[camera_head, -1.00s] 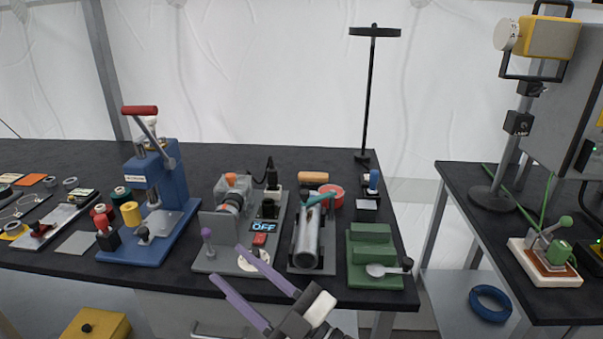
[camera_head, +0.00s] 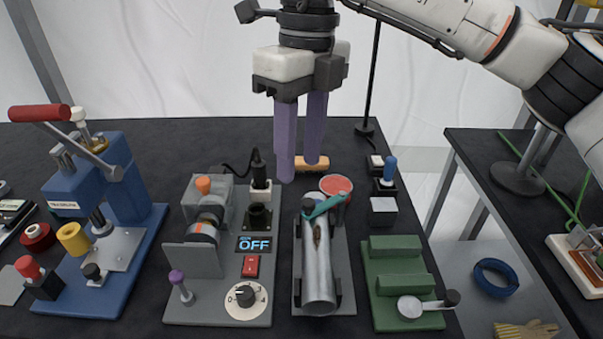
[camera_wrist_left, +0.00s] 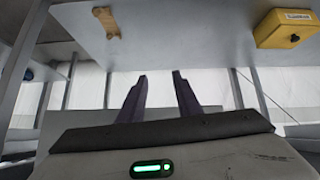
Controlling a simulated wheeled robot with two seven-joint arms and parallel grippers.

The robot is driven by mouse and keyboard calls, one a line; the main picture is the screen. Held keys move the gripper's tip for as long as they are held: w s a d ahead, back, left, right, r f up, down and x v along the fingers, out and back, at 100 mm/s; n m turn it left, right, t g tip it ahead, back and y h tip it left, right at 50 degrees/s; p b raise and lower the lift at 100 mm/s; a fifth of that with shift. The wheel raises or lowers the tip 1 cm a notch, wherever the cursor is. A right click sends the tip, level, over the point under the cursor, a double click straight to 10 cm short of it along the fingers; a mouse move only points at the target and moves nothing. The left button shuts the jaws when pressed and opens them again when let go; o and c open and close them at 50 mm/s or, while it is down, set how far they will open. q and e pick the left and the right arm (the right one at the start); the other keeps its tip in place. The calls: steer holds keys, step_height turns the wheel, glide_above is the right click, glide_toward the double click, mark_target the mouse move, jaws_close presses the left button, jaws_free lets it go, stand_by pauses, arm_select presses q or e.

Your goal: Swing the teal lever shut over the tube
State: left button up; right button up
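The shiny grey tube (camera_head: 318,270) lies in a dark cradle on a grey base plate (camera_head: 342,240), its length running away from me. The teal lever (camera_head: 324,206) sits at the tube's far end, slanting up to the right; I cannot tell whether it touches the tube. My right gripper (camera_head: 300,172) comes in from the upper right with its purple fingers pointing down. The fingers are apart and empty, seen above and behind the lever. My left gripper is out of the head view; in the left wrist view its purple fingers (camera_wrist_left: 159,76) are apart with nothing between them.
Right is a green block stand (camera_head: 395,265) with a spoon-like part. A red round tin (camera_head: 336,185) and wooden-handled item (camera_head: 311,164) lie behind. A blue press (camera_head: 125,190) stands left.

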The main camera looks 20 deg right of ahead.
mark_target(310, 202)
steer(key=shift+h, duration=0.3)
steer(key=f, duration=0.3)
steer(key=d+f, duration=0.1)
steer(key=f, duration=0.2)
steer(key=d+f, duration=0.1)
steer(key=f, duration=0.1)
steer(key=shift+w+f+p, duration=0.4)
jaws_close()
